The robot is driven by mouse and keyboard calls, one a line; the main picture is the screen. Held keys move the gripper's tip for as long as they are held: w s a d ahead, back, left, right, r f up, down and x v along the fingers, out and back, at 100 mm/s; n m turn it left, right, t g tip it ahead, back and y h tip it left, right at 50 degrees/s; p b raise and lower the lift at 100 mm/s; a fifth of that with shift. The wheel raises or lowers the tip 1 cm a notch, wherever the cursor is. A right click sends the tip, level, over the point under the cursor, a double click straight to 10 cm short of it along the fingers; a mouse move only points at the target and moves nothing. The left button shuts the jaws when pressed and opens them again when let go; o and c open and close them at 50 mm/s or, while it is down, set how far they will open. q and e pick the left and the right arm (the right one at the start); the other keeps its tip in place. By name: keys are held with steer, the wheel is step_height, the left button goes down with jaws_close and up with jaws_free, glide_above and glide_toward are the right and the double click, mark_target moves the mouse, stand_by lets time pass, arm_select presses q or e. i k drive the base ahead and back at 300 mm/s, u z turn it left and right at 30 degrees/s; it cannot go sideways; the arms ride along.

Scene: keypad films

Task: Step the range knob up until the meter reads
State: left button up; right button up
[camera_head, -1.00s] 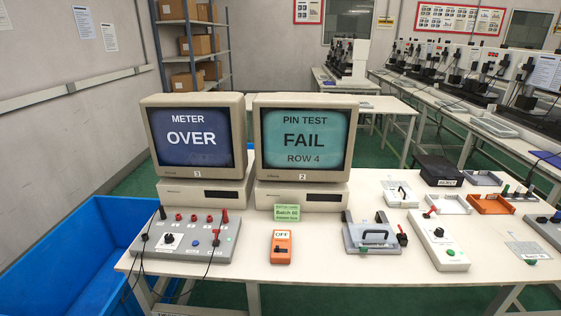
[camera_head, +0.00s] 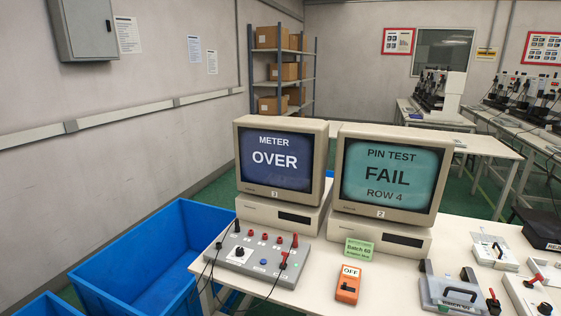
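The meter monitor (camera_head: 275,160) stands on the table and its screen reads "METER OVER". In front of it lies the grey meter box (camera_head: 238,268) with several red sockets, a blue button and leads plugged in. The black range knob (camera_head: 240,252) sits on a white dial at the box's left part; its pointer setting is too small to read. Neither of my grippers shows in the head view.
A second monitor (camera_head: 388,175) reads "PIN TEST FAIL ROW 4". An orange switch box (camera_head: 348,284) marked OFF and a green batch card (camera_head: 359,249) lie before it. A clear-lidded fixture (camera_head: 452,294) is at right. A blue bin (camera_head: 160,258) stands left of the table.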

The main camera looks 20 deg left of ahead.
mark_target(240, 251)
steer(key=k, duration=0.5)
steer(key=u, duration=1.6)
steer(key=i, duration=0.95)
steer(key=z, duration=2.2)
